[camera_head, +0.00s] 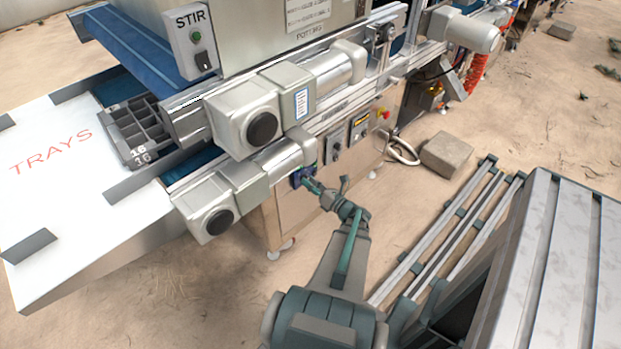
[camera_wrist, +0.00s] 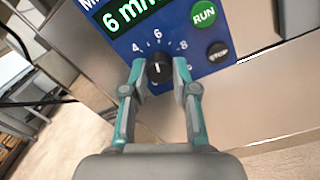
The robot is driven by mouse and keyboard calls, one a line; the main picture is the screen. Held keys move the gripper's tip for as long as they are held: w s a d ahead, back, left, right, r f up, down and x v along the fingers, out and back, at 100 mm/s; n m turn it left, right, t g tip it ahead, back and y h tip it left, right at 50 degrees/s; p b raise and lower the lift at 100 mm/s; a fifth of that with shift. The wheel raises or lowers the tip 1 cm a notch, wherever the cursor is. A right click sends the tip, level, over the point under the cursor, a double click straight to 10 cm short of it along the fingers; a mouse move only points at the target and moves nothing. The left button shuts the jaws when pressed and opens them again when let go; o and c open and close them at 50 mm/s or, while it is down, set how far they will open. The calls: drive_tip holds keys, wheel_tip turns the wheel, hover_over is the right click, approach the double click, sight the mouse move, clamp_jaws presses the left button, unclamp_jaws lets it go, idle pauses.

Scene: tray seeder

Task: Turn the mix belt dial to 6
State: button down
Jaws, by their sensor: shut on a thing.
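The mix belt dial is a small black round knob (camera_wrist: 158,68) on a blue panel (camera_wrist: 128,44) in the wrist view. A white mark on the knob points up toward the printed 6, between the 4 and the 8. The green display (camera_wrist: 127,12) above reads 6 and a unit that is partly cut off. My gripper (camera_wrist: 159,80) is shut on the knob, with one finger on its left and one on its right. In the head view my gripper (camera_head: 309,182) reaches the blue panel (camera_head: 298,176) under the motors; the knob is too small to tell there.
Motor housings (camera_head: 232,190) overhang the panel. Other control boxes (camera_head: 361,125) are to its right. A concrete block (camera_head: 446,154) lies on the ground.

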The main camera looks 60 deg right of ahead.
drive_tip(key=shift+m+p, duration=0.6)
drive_tip(key=shift+m, duration=0.3)
drive_tip(key=c, duration=0.9)
unclamp_jaws()
drive_tip(key=s+a, duration=0.1)
drive_tip(key=s, duration=1.1)
drive_tip(key=shift+a+f, duration=0.25)
drive_tip(key=shift+a, duration=0.15)
drive_tip(key=shift+w, duration=0.1)
